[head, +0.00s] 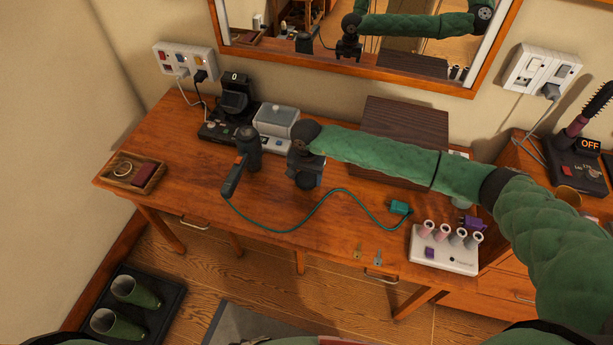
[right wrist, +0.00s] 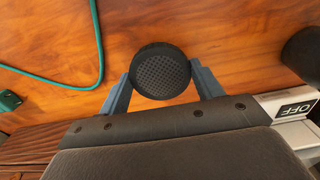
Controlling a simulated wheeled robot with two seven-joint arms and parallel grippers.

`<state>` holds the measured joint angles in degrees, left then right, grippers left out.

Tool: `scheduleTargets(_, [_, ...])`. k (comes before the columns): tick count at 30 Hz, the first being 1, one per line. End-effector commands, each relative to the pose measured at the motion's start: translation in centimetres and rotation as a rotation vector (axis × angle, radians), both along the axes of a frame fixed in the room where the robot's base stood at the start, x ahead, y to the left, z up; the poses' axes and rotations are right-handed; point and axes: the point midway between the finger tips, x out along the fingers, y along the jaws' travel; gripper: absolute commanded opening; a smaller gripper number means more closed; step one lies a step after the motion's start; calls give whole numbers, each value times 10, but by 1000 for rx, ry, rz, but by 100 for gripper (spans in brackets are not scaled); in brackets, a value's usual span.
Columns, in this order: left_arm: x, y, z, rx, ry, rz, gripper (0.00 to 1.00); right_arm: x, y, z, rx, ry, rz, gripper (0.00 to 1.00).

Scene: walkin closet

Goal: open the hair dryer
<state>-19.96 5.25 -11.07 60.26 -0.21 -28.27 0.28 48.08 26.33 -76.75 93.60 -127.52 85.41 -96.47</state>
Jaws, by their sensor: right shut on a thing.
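The hair dryer (head: 248,145) is black, lying on the wooden table left of my right gripper, with its dark handle (head: 233,176) toward the front and a teal cord (head: 300,222) running right. My right gripper (head: 305,178) is shut on a round black mesh-faced cap (right wrist: 161,72), seen between its blue-grey fingers in the right wrist view. In the head view the cap is apart from the dryer, with a gap of wood between. A dark rounded end (right wrist: 304,55), probably the dryer, shows at the right wrist view's edge. My left gripper is not in view.
Behind stand a white device with a clear lid (head: 278,120), a black device (head: 236,95) and a dark brown box (head: 405,112). A wooden tray (head: 150,186) is at left, a white roller stand (head: 445,258) at right. The table's front middle is mostly clear.

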Motion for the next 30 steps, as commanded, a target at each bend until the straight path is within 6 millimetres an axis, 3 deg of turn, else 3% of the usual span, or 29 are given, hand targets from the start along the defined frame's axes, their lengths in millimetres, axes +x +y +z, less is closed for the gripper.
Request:
scheduleTargets(3, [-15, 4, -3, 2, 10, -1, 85, 0, 0, -9, 1, 2, -1, 38])
scheduleTargets(7, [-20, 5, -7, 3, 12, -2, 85, 0, 0, -15, 0, 1, 0, 38])
scheduleTargets(24, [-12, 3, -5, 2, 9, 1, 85, 0, 0, -19, 0, 0, 0, 38])
scheduleTargets(25, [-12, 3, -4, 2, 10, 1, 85, 0, 0, -18, 0, 0, 0, 69])
scheduleTargets(28, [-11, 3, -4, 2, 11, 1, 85, 0, 0, -18, 0, 0, 0, 87])
scheduleTargets(30, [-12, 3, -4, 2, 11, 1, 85, 0, 0, -18, 0, 0, 0, 87])
